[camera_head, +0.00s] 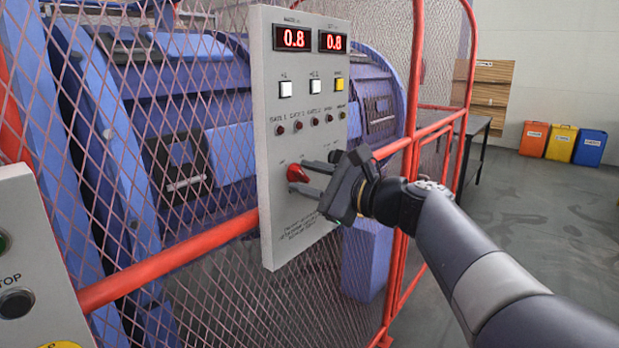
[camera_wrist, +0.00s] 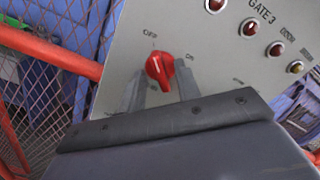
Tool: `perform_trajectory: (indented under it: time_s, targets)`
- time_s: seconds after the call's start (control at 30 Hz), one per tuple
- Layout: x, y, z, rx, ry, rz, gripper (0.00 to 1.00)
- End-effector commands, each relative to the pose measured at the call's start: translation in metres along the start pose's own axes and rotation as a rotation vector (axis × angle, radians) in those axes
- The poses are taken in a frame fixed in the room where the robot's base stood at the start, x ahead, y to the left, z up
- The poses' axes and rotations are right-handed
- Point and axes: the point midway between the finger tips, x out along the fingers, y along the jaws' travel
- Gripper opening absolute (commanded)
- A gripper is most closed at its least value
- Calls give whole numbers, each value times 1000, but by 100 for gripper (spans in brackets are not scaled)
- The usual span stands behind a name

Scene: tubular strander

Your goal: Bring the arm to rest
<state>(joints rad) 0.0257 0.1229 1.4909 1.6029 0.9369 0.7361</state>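My gripper (camera_head: 298,177) is at the grey control panel (camera_head: 290,235). Its two fingers are apart, one on each side of the red rotary knob (camera_head: 296,172), with the tips close to the panel. In the wrist view the red knob (camera_wrist: 160,68) sits between and just beyond the fingertips (camera_wrist: 161,86). Gaps show between knob and fingers, so the gripper is open; whether a tip touches the panel I cannot tell. The knob's white line is tilted between the markings. My arm reaches in from the lower right.
The panel hangs on a red-framed mesh fence (camera_head: 170,262) before blue machinery (camera_head: 205,110). Two red displays (camera_head: 294,38) read 0.8. Another panel (camera_head: 25,260) with buttons stands at the left edge. A dark table (camera_head: 478,125) and coloured bins (camera_head: 560,143) stand behind; the right floor is clear.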

Motion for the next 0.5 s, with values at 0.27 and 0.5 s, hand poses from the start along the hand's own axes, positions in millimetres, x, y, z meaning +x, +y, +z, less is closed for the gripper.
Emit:
perform_trajectory:
  time_s: [0.27, 0.5]
  targets:
    - [-3, -4, 4, 230, 3, 0, 32]
    - [-3, -4, 4, 420, 3, -1, 32]
